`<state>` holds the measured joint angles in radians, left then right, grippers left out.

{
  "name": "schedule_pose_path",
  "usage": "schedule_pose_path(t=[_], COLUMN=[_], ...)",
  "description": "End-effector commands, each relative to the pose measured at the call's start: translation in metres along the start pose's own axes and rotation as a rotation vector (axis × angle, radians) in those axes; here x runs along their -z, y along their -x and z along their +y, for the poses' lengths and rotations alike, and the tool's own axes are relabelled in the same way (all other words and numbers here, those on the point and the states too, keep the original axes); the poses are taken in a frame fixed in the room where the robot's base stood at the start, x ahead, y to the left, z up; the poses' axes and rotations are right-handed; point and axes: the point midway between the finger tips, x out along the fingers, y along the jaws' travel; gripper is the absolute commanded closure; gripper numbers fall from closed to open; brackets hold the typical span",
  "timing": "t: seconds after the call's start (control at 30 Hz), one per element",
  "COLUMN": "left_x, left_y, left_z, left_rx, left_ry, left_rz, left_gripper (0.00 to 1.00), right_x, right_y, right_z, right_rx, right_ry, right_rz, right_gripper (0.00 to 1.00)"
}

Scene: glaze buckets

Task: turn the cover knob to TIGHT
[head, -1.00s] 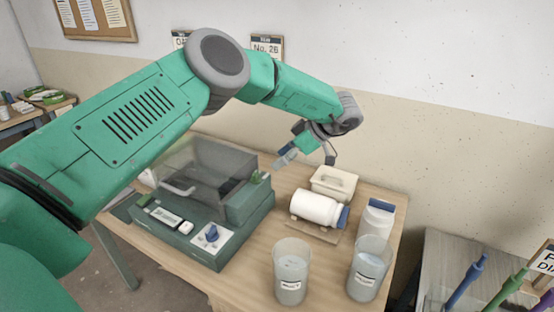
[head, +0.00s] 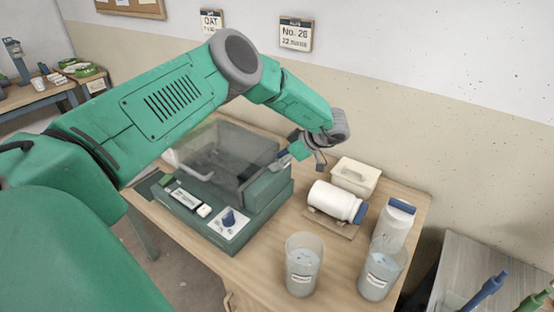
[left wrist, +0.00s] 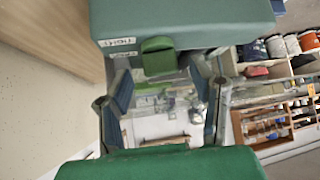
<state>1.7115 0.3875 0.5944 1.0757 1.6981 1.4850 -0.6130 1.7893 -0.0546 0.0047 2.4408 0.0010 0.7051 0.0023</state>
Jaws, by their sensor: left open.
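The dark green machine box (head: 262,208) has a clear cover (head: 240,150) that looks shut. In the left wrist view, a green cover knob (left wrist: 158,56) sticks out from the box face, beside two small white labels; one seems to read TIGHT (left wrist: 118,41). My left gripper (left wrist: 161,78) is open, its dark blue fingers on either side of the knob's outer end; contact cannot be told. In the head view, my left gripper (head: 290,156) is at the box's back right corner, and I cannot make out the knob there. My right gripper is not in view.
A blue knob (head: 229,218) sits on the box's front panel.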

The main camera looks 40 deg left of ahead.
Motion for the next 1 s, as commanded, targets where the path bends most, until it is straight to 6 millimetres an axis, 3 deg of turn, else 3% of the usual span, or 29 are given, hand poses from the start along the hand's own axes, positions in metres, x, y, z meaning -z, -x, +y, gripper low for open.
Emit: schedule_pose_path(t=[0.17, 0.47, 0.6, 1.0], left_x=[-0.001, -0.001, 0.000, 0.001], left_y=[-0.013, -0.014, -0.015, -0.014], left_z=[0.000, 0.000, 0.000, 0.001], left_rx=[0.000, -0.001, -0.001, -0.036], left_ry=[-0.001, 0.000, 0.000, -0.034], left_rz=[0.001, 0.001, 0.000, -0.001], left_gripper=[0.50, 0.50, 0.99, 0.99], right_x=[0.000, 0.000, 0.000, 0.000], right_y=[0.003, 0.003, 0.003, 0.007], right_z=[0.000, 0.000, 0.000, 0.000], right_rx=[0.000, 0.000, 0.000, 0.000], right_ry=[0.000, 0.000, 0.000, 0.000], right_rz=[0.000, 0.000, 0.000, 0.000], right_gripper=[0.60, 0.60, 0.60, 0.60])
